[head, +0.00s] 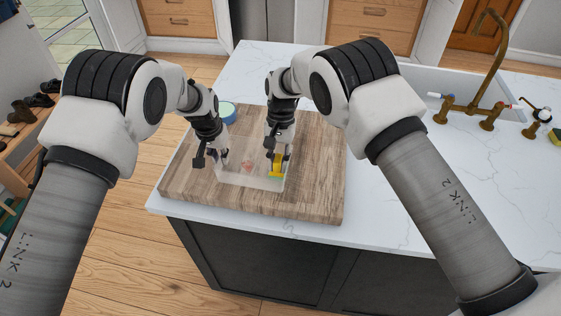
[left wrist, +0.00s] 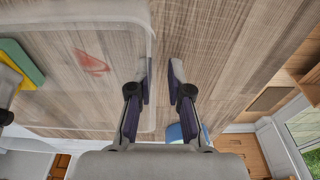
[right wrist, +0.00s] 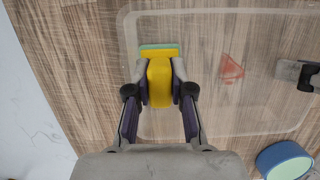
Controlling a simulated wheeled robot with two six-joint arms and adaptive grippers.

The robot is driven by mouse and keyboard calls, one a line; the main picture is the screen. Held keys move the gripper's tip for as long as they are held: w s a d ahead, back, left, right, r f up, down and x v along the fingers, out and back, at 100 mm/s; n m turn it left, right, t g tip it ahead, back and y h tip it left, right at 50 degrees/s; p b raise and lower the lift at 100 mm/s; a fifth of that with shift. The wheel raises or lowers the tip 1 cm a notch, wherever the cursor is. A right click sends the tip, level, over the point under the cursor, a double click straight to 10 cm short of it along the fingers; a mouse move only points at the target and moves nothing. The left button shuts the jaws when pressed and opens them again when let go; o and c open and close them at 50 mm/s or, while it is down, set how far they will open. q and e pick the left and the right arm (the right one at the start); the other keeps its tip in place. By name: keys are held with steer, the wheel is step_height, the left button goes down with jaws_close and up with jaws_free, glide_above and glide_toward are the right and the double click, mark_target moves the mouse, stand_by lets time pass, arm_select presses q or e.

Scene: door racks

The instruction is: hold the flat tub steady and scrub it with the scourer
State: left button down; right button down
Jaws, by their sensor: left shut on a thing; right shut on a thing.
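The flat tub (head: 232,175) is clear and shallow and lies on a wooden board. A red mark (right wrist: 231,68) shows on its floor; it also shows in the left wrist view (left wrist: 91,63). My left gripper (head: 215,158) is at the tub's left wall, with a finger on each side of the rim (left wrist: 152,75). My right gripper (head: 277,158) is shut on the scourer (right wrist: 159,82), which is yellow with a green face. The scourer is over the tub's right end, away from the red mark. I cannot tell whether it touches the tub floor.
The wooden board (head: 318,170) lies on a white marble counter (head: 385,200). A round blue tub with a pale green top (head: 227,112) stands at the board's back left. A sink with a brass tap (head: 487,75) is at the back right. The board's right side is clear.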

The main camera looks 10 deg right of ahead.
steer(key=shift+w+a+f, duration=0.15)
steer(key=shift+a, duration=0.5)
steer(key=shift+w, duration=0.1)
step_height(320, 180, up, 8)
steer(key=shift+r, duration=0.25)
steer(key=shift+a, duration=0.1)
stand_by(0.4)
